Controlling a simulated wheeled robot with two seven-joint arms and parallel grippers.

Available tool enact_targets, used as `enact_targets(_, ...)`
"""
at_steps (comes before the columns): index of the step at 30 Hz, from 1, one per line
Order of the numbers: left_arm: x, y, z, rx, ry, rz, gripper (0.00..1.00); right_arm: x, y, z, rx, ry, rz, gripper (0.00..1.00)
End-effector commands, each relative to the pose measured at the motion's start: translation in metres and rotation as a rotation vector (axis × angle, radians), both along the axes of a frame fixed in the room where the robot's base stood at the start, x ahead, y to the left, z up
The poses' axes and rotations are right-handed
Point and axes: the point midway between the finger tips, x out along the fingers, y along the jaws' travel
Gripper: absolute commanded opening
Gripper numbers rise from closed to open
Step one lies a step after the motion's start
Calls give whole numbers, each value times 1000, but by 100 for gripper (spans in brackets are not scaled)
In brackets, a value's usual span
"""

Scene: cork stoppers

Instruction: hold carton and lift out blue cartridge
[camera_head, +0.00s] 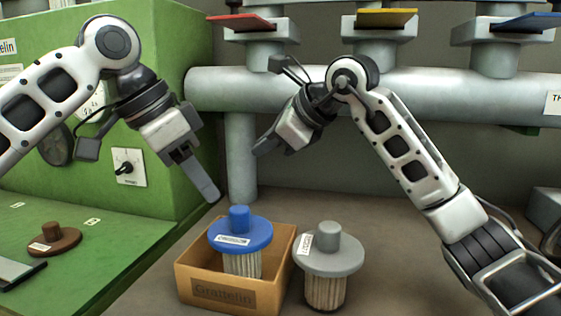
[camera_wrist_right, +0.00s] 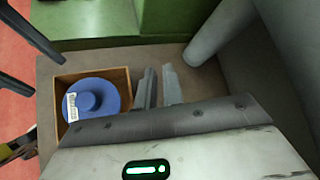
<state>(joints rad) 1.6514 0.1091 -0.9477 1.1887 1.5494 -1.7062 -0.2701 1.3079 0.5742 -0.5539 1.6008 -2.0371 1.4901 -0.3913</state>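The blue cartridge (camera_head: 240,236) has a round knobbed cap, a white label and a pleated body. It stands in the open cardboard carton (camera_head: 187,281), its cap above the rim; both also show in the right wrist view, the cartridge (camera_wrist_right: 88,102) inside the carton (camera_wrist_right: 122,78). My left gripper (camera_head: 205,183) hangs above and left of the carton, touching nothing; its finger gap is hidden. My right gripper (camera_head: 266,142) is above and behind the carton, apart from it. In the right wrist view its fingers (camera_wrist_right: 160,88) show a narrow empty gap.
A grey cartridge (camera_head: 330,252) stands close to the carton's right side. A brown knobbed disc (camera_head: 54,239) lies on the green ledge (camera_head: 125,235) at left. A thick grey pipe (camera_head: 240,150) rises behind the carton. The floor right of the grey cartridge is clear.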

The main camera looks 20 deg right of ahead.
Motion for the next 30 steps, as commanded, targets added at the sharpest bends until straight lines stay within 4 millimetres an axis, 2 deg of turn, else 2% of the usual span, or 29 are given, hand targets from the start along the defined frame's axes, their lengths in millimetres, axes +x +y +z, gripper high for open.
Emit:
enact_targets(3, 0, 0, 0, 0, 0, 0, 36, -8, -2, -20, -47, 258, -10, 9)
enact_targets(6, 0, 0, 0, 0, 0, 0, 36, -20, -6, -30, -89, 432, -15, 9)
enact_targets(10, 0, 0, 0, 0, 0, 0, 36, -32, -10, -34, -125, 566, -19, 9)
enact_targets(17, 0, 0, 0, 0, 0, 0, 36, -34, -8, -49, -142, 619, -19, 9)
enact_targets(30, 0, 0, 0, 0, 0, 0, 36, -18, 18, -123, -140, 615, -18, 9)
